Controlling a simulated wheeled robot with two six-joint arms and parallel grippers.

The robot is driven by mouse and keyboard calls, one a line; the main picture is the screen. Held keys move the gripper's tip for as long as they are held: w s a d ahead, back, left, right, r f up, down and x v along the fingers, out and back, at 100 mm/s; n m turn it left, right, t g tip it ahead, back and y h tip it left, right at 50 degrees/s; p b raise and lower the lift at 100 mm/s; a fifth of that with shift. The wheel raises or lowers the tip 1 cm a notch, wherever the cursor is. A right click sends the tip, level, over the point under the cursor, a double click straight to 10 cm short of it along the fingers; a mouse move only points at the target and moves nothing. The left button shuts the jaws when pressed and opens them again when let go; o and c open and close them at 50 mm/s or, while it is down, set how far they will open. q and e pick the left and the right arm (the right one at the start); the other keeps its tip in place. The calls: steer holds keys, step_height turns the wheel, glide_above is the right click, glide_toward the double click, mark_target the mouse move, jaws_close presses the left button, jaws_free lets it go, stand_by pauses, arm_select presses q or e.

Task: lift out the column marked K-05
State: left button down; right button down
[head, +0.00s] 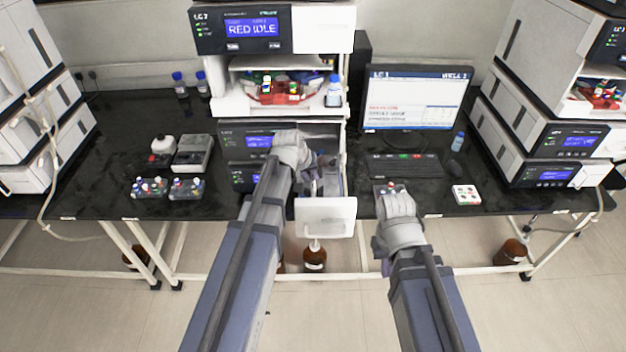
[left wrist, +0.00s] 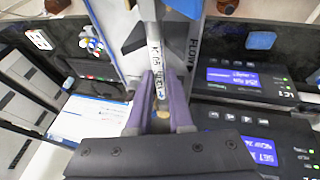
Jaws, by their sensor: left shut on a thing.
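In the left wrist view, a slim silver column (left wrist: 154,38) with a white printed label runs away from my left gripper (left wrist: 161,100). The label seems to read K-05, though the small print is blurred. The purple fingers are shut on the column near its labelled end. In the head view my left gripper (head: 312,165) is at the open bay of the middle instrument stack, and the column is too hidden there to make out. My right gripper (head: 390,188) is over the bench front, left of a small white tray; its fingers are hidden by its wrist.
A white door (head: 325,217) hangs open in front of the bay. A grey panel marked FLOW (left wrist: 190,50) lies right beside the column. A monitor (head: 416,98) and keyboard (head: 405,165) stand to the right. Vial racks (head: 186,189) sit at left, a white tray (head: 466,194) at right.

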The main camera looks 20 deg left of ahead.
arm_select(q)
steer(key=shift+r, duration=0.15)
stand_by(0.3)
step_height(320, 180, up, 10)
steer(key=p, duration=1)
